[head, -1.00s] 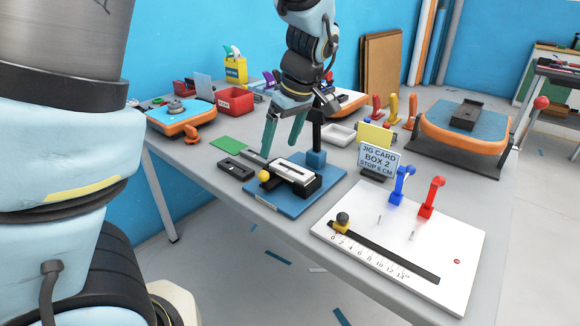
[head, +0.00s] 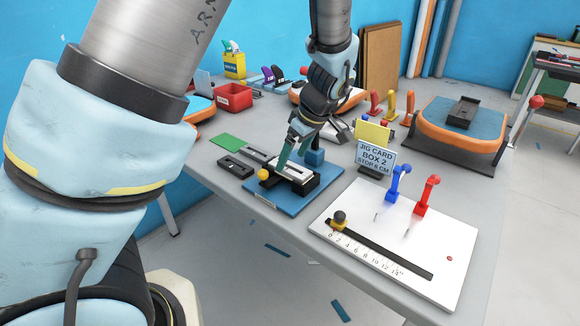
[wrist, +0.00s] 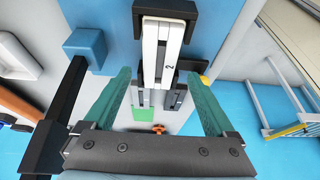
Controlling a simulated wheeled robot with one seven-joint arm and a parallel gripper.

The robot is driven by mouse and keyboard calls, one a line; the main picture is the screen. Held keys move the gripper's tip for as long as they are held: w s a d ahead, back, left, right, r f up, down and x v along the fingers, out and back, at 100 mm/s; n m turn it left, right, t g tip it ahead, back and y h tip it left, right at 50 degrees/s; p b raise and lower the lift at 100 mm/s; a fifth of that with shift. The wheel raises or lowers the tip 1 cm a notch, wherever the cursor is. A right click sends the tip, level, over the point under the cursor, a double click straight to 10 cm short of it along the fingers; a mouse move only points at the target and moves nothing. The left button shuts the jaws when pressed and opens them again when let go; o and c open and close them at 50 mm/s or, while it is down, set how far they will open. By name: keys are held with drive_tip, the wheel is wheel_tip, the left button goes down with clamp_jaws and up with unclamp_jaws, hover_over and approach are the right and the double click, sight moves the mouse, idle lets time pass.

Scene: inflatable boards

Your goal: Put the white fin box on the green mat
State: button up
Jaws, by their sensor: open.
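The white fin box (head: 293,171) lies in a black holder on a blue base plate (head: 298,203). In the wrist view the white fin box (wrist: 161,45) has a long slot and a "2" on it. My gripper (head: 284,160) is just above it, pointing down. In the wrist view my gripper's (wrist: 157,80) teal fingers stand apart on either side of the fin box's near end, with nothing held. Whether they touch it cannot be told. The green mat (head: 227,142) lies bare on the table behind and left; it also shows in the wrist view (wrist: 144,113).
A black fin box (head: 236,166) and a grey one (head: 258,153) lie between the base plate and the mat. A yellow ball knob (head: 263,174) and a blue block (head: 314,157) flank the holder. A sign (head: 376,161) and white scale board (head: 400,245) stand to the right.

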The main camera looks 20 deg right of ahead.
sight(290, 170)
drive_tip(key=shift+x, duration=1.35)
drive_tip(key=shift+c, duration=0.2)
clamp_jaws()
